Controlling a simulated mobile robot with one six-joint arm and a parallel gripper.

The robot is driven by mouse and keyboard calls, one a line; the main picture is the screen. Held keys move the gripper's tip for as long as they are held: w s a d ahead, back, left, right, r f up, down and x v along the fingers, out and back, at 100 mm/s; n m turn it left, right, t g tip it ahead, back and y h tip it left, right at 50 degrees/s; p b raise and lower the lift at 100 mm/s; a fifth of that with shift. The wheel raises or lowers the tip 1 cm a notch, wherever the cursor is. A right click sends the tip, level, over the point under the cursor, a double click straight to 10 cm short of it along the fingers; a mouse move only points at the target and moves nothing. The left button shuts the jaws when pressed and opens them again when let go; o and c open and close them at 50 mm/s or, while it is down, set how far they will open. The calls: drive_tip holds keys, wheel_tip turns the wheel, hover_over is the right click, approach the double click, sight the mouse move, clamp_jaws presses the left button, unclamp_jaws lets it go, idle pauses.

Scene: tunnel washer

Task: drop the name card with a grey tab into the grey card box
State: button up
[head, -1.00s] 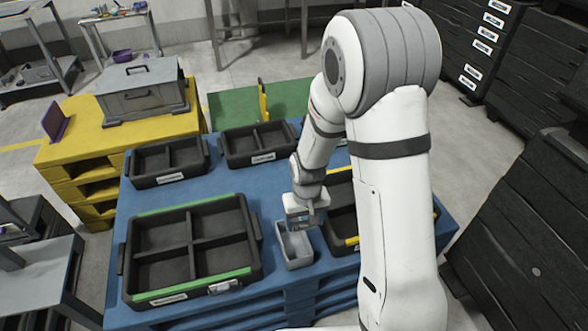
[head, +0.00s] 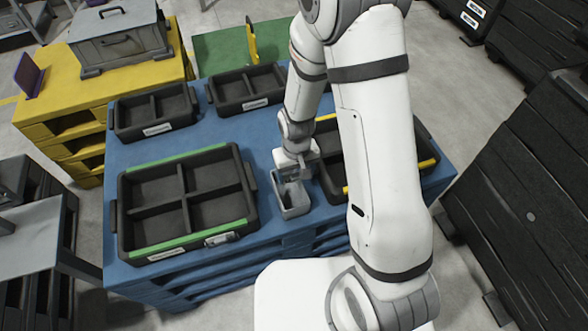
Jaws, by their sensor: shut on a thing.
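The grey card box (head: 292,209) is a small open-topped box on the blue table, between the green-edged tray and the yellow-edged tray. My gripper (head: 293,179) points down at the box's far end, with its fingertips over or just inside the opening. It is shut on a small thin thing, which I take to be the name card. The fingers mostly hide it, and I cannot make out its tab colour. I cannot tell whether it touches the box.
The black four-compartment tray with green edges (head: 120,215) stands left of the box, with a label or card at its front. The yellow-edged tray (head: 426,163) is close on the right, partly behind my arm. Two black two-compartment trays (head: 156,111) (head: 247,90) stand behind.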

sight(296, 174)
drive_tip(key=o, duration=1)
drive_tip(key=shift+o, duration=0.2)
drive_tip(key=shift+r, duration=3.95)
